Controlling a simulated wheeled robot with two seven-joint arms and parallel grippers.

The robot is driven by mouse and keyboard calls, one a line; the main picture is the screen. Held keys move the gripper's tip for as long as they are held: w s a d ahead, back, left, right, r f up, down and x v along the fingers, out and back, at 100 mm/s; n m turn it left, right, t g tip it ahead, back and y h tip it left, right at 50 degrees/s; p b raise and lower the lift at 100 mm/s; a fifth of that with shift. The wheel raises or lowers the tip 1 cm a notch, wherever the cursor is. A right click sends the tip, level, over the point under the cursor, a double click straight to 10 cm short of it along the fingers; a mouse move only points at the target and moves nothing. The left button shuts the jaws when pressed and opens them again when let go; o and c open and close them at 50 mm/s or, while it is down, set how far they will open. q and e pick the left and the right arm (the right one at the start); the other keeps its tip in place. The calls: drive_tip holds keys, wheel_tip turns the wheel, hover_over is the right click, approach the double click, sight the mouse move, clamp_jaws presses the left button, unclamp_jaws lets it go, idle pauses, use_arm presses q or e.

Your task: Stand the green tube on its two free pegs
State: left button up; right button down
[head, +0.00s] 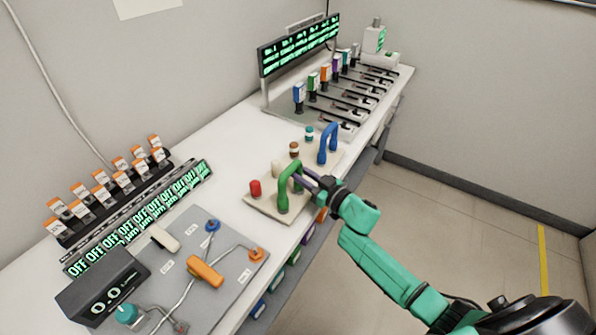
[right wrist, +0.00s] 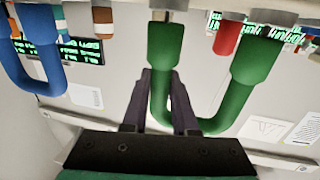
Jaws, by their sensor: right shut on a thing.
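The green tube (head: 284,190) is an upside-down U over the beige base plate (head: 262,207) in the head view. My right gripper (head: 305,181) comes from the right and is shut on one leg of it. In the right wrist view, which is upside down, the green tube (right wrist: 236,104) has my right gripper's fingers (right wrist: 163,88) on either side of its left leg. Both dark green ends point to the plate, close to grey pegs (right wrist: 168,16). I cannot tell whether the ends are fully seated. My left gripper is not in view.
A blue tube (head: 322,146) stands farther back on the plate. Red (head: 255,187), white (head: 277,168), brown (head: 294,150) and teal (head: 309,134) capped parts line the plate's wall side. A grey panel with an orange handle (head: 205,272) lies to the left.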

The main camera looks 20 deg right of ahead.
drive_tip(key=shift+f, duration=0.35)
drive_tip(key=c, duration=0.6)
unclamp_jaws()
drive_tip(key=b+v, duration=0.1)
drive_tip(key=v, duration=1.3)
drive_tip(key=shift+s+r, duration=0.15)
drive_tip(key=shift+s, duration=0.15)
drive_tip(key=shift+d, duration=0.15)
